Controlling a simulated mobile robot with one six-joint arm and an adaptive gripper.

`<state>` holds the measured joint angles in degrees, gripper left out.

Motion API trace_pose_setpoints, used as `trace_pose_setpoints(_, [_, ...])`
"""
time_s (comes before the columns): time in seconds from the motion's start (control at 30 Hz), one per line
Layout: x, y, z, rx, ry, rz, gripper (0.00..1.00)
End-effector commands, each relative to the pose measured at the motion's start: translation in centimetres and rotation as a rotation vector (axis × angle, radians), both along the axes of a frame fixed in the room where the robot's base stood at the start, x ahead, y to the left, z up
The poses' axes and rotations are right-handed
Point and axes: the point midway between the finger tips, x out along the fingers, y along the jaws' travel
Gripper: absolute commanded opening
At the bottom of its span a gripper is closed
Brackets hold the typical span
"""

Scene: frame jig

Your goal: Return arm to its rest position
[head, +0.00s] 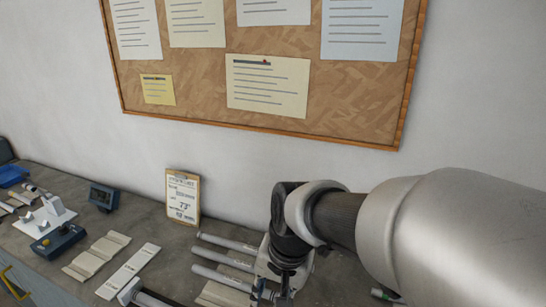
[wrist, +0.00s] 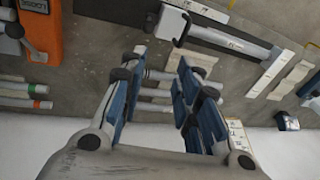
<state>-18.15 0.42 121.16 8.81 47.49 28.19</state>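My arm (head: 440,235) reaches in from the right in the head view, above the bench. My gripper (head: 273,292) hangs down at the bottom edge of that view, and its fingertips are not clear there. In the wrist view my gripper (wrist: 157,68) shows two blue-padded fingers spread apart. Nothing is held between them; the bench and grey tubes show through the gap.
Grey tubes (head: 222,260) lie on the bench beside my gripper. A clipboard (head: 183,197) leans on the wall below a corkboard (head: 265,125). Flat pale strips (head: 128,272) lie left. The wrist view shows an orange device (wrist: 40,35) and a long metal jig part (wrist: 225,38).

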Motion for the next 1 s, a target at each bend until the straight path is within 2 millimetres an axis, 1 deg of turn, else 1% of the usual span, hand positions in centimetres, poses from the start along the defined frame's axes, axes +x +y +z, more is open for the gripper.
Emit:
trace_pose_setpoints(0.03, [-1.2, -2.1, 1.2, -0.009, -0.041, 0.015, 0.30])
trace_pose_setpoints(0.1, [-3.2, -4.7, 2.4, -0.034, -0.086, 0.050, 0.30])
trace_pose_setpoints(0.17, [-5.0, -6.7, 3.1, -0.059, -0.123, 0.079, 0.30])
trace_pose_setpoints(0.2, [-6.2, -8.0, 3.5, -0.078, -0.148, 0.097, 0.30])
trace_pose_setpoints(0.3, [-9.2, -10.8, 3.8, -0.128, -0.199, 0.141, 0.30])
trace_pose_setpoints(0.4, [-11.7, -12.7, 3.6, -0.176, -0.238, 0.177, 0.30])
trace_pose_setpoints(0.5, [-13.5, -13.9, 3.3, -0.211, -0.261, 0.201, 0.30])
trace_pose_setpoints(0.6, [-14.5, -14.6, 3.0, -0.234, -0.273, 0.217, 0.30])
trace_pose_setpoints(0.7, [-14.8, -14.8, 2.9, -0.242, -0.277, 0.223, 0.30])
trace_pose_setpoints(1.0, [-14.8, -14.8, 2.9, -0.241, -0.277, 0.224, 0.30])
